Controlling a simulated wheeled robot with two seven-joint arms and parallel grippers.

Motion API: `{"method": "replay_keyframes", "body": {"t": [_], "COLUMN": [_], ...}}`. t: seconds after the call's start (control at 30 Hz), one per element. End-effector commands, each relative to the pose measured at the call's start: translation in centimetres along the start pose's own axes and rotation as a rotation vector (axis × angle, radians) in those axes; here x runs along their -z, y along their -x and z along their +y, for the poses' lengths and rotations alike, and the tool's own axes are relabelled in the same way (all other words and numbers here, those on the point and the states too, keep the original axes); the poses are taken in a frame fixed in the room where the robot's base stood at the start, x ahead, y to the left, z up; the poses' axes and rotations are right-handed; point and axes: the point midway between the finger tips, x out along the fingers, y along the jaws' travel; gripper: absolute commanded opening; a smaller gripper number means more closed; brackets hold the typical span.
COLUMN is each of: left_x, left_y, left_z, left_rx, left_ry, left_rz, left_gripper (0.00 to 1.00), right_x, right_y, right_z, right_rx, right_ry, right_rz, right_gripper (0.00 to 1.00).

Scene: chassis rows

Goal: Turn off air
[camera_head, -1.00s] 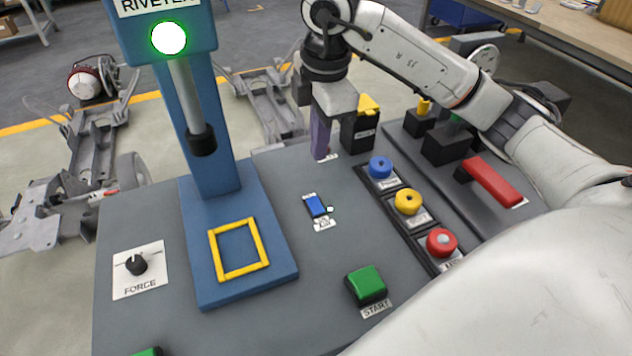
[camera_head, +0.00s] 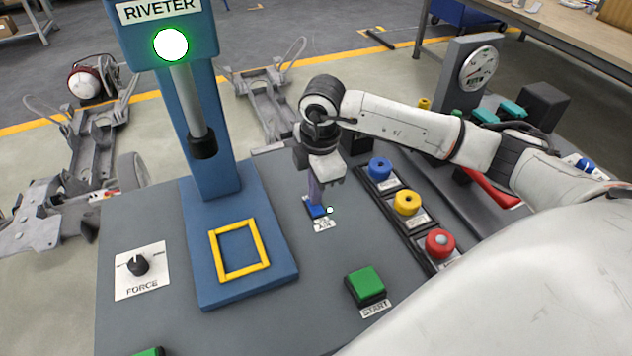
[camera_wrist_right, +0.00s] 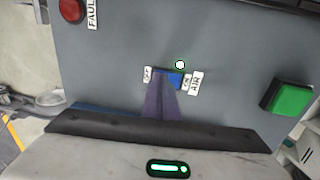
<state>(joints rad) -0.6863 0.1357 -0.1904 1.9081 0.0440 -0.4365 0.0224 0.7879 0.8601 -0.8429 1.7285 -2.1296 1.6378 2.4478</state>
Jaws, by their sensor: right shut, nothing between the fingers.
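The air switch (camera_head: 318,211) is a small blue rocker on the grey bench top, with an AIR label (camera_head: 322,226) beside it. In the right wrist view the blue switch (camera_wrist_right: 175,80) sits between a label at its left that seems to read OFF (camera_wrist_right: 147,75) and an ON label (camera_wrist_right: 187,82). A small bright white lamp (camera_head: 330,209) is beside it. My right gripper (camera_head: 315,199) is shut and empty, pointing down with its purple fingertips (camera_wrist_right: 162,82) at the switch, covering part of it. I cannot tell whether they touch it. My left gripper is not in view.
The blue riveter (camera_head: 215,150) with its lit green-white lamp (camera_head: 171,44) stands left of the switch. Blue (camera_head: 380,168), yellow (camera_head: 407,203) and red (camera_head: 440,243) buttons line the right. A green START button (camera_head: 366,284) and a FORCE knob (camera_head: 138,265) are nearer.

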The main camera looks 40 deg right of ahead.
Motion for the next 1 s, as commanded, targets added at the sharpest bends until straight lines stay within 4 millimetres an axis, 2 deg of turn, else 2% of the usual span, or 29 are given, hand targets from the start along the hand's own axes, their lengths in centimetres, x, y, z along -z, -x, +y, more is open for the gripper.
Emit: {"method": "replay_keyframes", "body": {"t": [0.27,0.4,0.67,1.0], "left_x": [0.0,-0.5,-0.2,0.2], "left_y": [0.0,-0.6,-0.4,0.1], "left_z": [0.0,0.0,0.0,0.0], "left_rx": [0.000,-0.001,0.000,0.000], "left_ry": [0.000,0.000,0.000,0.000], "left_rz": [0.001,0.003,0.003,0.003], "left_gripper": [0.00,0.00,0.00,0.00], "right_x": [0.0,0.0,-0.1,-0.1], "right_y": [-0.1,-1.0,-0.7,-0.4], "right_z": [0.0,0.1,0.0,-1.4], "right_rx": [0.000,0.002,0.004,0.012], "right_ry": [0.000,-0.001,0.000,0.001], "right_rz": [0.000,0.000,-0.001,-0.002], "right_gripper": [0.00,0.00,0.00,0.00]}}
